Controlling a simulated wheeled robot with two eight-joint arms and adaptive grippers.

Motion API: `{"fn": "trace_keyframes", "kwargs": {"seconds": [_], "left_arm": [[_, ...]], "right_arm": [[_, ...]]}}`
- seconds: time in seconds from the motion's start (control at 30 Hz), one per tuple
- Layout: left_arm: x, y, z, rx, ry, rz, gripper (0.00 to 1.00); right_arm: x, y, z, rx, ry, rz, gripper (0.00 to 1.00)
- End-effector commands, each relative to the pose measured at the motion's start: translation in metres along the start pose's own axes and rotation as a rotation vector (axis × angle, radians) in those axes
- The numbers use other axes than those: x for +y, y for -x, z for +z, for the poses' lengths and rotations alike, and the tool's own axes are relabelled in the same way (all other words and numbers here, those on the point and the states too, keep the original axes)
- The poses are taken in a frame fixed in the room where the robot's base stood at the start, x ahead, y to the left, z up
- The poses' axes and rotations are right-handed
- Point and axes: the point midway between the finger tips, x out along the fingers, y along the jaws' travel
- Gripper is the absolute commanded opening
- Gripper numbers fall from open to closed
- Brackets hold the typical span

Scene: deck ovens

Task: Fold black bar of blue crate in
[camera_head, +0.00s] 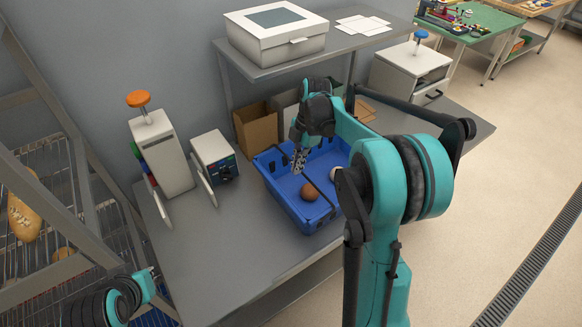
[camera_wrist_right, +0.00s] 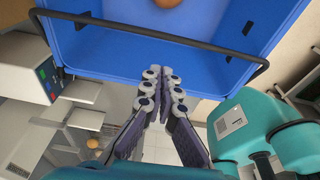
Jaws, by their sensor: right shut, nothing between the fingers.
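The blue crate (camera_head: 281,199) stands on the grey metal table. It holds a brown round loaf (camera_head: 309,192) and a paler round item that is partly hidden by my right arm. A black bar (camera_head: 290,173) runs along the crate; in the right wrist view the bar (camera_wrist_right: 200,47) spans the crate's near side, in front of the blue wall. My right gripper (camera_head: 298,166) is over the crate's left part in the head view. In the wrist view its fingers (camera_wrist_right: 163,80) are shut and empty, with the tips just below the bar. My left gripper is out of the head view; only part of that arm shows at the lower left.
A small white device (camera_head: 215,157) and a tall white box with an orange knob (camera_head: 160,150) stand left of the crate. Cardboard boxes (camera_head: 256,128) stand behind it. A shelf with a white case (camera_head: 276,34) hangs above. The table front left of the crate is clear.

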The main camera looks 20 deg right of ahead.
Motion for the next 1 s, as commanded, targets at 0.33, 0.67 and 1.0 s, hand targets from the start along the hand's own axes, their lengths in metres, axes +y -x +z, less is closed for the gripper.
{"fn": "trace_keyframes", "kwargs": {"seconds": [0.33,0.67,1.0], "left_arm": [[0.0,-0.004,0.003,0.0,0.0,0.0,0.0],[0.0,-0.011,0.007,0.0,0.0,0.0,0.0],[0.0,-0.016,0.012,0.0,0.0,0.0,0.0]], "right_arm": [[0.0,-0.009,0.027,0.0,-0.002,0.0,0.0],[0.0,-0.023,0.046,0.0,-0.001,0.0,0.0],[-0.001,-0.035,0.057,0.088,-0.001,-0.002,0.0]]}}
